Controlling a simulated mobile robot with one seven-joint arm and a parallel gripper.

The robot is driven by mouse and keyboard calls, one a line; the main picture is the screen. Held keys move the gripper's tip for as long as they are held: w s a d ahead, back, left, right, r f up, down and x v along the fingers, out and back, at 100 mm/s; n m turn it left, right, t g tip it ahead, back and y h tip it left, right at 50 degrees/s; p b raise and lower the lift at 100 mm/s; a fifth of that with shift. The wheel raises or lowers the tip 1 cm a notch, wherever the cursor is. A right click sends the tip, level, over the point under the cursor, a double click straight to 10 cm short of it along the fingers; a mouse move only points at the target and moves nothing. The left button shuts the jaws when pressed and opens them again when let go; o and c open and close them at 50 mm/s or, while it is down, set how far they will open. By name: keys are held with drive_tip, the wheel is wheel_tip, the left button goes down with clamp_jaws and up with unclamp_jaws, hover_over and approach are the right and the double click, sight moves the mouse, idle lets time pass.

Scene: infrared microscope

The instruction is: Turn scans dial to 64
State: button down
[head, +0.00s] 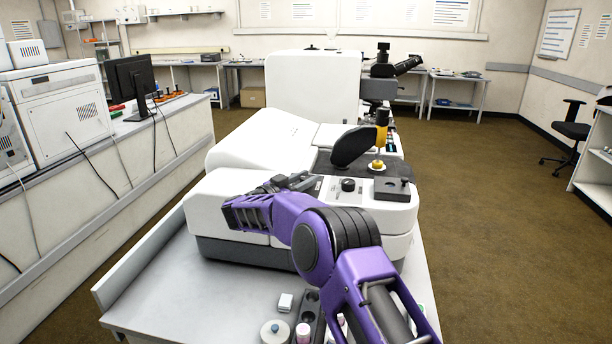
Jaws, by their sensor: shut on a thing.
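The infrared microscope (240,190) is a white and grey instrument on the bench in front of me. My gripper (303,182) is dark and reaches over the left part of its front top panel. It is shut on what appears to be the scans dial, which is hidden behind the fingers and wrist. The dial's number cannot be read. A black round knob (348,185) stands uncovered on the panel, just right of my gripper and apart from it.
A dark tilted oval part (354,147) and a yellow-and-black upright piece (381,130) rise behind the panel. A dark square block (392,189) sits at the panel's right. Small containers, including a white round one (274,332), stand on the near bench. The floor at right is open.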

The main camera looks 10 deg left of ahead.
drive_tip(key=shift+f+m+h, duration=0.1)
drive_tip(key=shift+m+h, duration=0.2)
drive_tip(key=shift+h, duration=0.1)
drive_tip(key=shift+c, duration=2.2)
unclamp_jaws()
drive_tip(key=v, duration=1.7)
drive_tip(key=shift+a+r, duration=0.15)
drive_tip(key=shift+r, duration=0.1)
drive_tip(key=shift+s, duration=0.1)
